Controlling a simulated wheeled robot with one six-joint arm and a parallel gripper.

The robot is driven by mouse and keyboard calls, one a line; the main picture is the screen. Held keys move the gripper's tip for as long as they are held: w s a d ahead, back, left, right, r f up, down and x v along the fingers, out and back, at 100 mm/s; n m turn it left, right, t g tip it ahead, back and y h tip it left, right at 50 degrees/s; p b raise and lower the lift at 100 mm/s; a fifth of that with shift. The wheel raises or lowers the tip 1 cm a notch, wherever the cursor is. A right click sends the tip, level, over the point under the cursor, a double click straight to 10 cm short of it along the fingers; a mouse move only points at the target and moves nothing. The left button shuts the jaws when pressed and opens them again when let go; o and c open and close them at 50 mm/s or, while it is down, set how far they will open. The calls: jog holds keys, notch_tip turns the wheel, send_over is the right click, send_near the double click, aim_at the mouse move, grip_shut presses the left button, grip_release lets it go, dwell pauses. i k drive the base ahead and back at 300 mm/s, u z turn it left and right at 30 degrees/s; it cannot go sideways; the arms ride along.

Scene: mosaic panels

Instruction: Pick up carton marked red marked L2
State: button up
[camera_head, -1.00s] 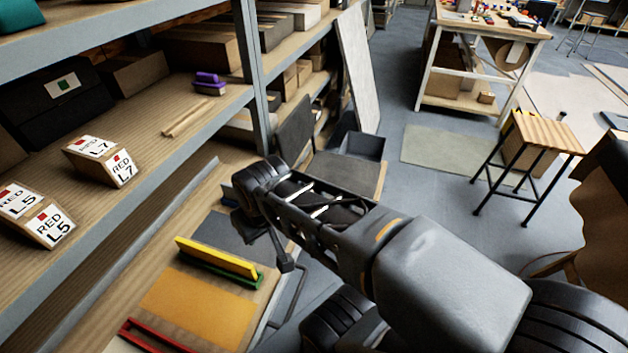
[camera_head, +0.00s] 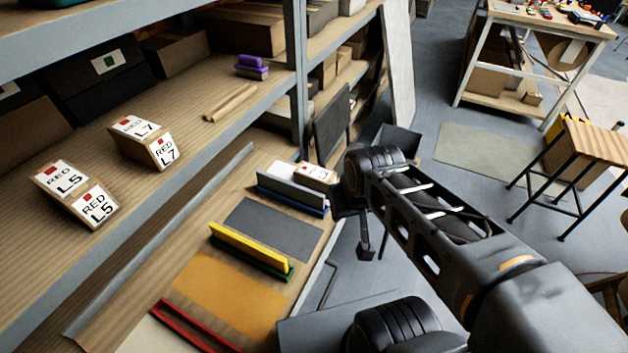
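No carton reading RED L2 can be made out. A carton marked RED L5 (camera_head: 76,193) and a carton marked RED L7 (camera_head: 145,141) stand on the wooden shelf at the left, apart from each other. A white-topped carton (camera_head: 314,174) shows low on the bench beside my arm; its label is too small to read and my arm partly hides it. My gripper (camera_head: 352,225) hangs at the end of my arm in the middle of the picture, right of the bench, away from the shelf cartons. Its fingers are dark and unclear.
The lower bench holds a yellow bar (camera_head: 250,246), a red frame (camera_head: 190,328), an orange mat (camera_head: 228,300) and a dark mat (camera_head: 273,230). A shelf post (camera_head: 297,75) rises behind. A wooden stool (camera_head: 592,142) and a worktable (camera_head: 545,30) stand at the right. Grey floor lies between.

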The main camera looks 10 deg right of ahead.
aim_at(312, 177)
jog(key=u, duration=2.5)
jog(key=k, duration=0.8)
jog(key=z, duration=1.75)
jog(key=i, duration=0.5)
jog(key=u, duration=0.1)
